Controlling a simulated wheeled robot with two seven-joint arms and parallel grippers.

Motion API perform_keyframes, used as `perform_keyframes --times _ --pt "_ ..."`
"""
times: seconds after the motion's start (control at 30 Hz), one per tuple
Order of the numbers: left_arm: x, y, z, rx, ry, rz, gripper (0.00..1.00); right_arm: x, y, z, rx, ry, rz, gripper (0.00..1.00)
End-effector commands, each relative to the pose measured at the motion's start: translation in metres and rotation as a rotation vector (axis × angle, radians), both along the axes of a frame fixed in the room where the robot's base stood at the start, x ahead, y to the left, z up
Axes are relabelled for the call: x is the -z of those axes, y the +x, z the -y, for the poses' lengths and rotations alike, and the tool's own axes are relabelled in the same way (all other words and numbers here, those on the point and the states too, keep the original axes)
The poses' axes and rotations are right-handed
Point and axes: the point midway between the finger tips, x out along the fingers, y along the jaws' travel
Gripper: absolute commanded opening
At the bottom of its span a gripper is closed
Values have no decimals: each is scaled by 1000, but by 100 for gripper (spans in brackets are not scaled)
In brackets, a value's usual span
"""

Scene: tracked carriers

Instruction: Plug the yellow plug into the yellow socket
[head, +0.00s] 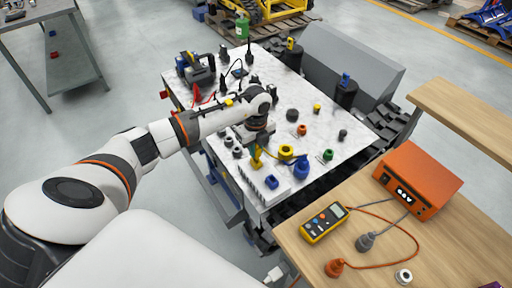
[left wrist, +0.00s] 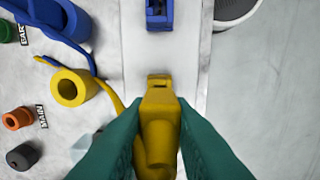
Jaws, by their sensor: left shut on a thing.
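My left gripper (head: 258,152) is over the near end of the marble-topped table, pointing down. In the left wrist view its green fingers (left wrist: 160,140) are shut on the yellow plug (left wrist: 158,145). A yellow slotted piece (left wrist: 158,82), apparently the yellow socket, shows just beyond the plug on a pale strip. I cannot tell whether plug and socket are joined or only close. A yellow cable runs from the plug's side to a yellow ring-shaped piece (left wrist: 72,88), which also shows in the head view (head: 286,152). My right gripper is not in view.
A blue slotted block (left wrist: 159,15) sits on the same strip; it shows in the head view too (head: 272,182). A blue cylinder (head: 302,168) and several small coloured pieces stand nearby. A wooden bench (head: 400,262) with an orange box (head: 425,175) and yellow meter (head: 324,222) is at right.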

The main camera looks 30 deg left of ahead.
Motion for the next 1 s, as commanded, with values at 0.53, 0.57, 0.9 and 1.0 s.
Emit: perform_keyframes --times 0.53,0.57,0.9,1.0 --pt "0 0 0 -1 1 0 0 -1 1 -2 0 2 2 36" --pt "1 0 0 -1 1 0 0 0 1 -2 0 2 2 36" --pt "9 0 0 0 0 0 0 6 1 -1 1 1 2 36" --pt "12 0 0 0 0 0 0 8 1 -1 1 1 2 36"
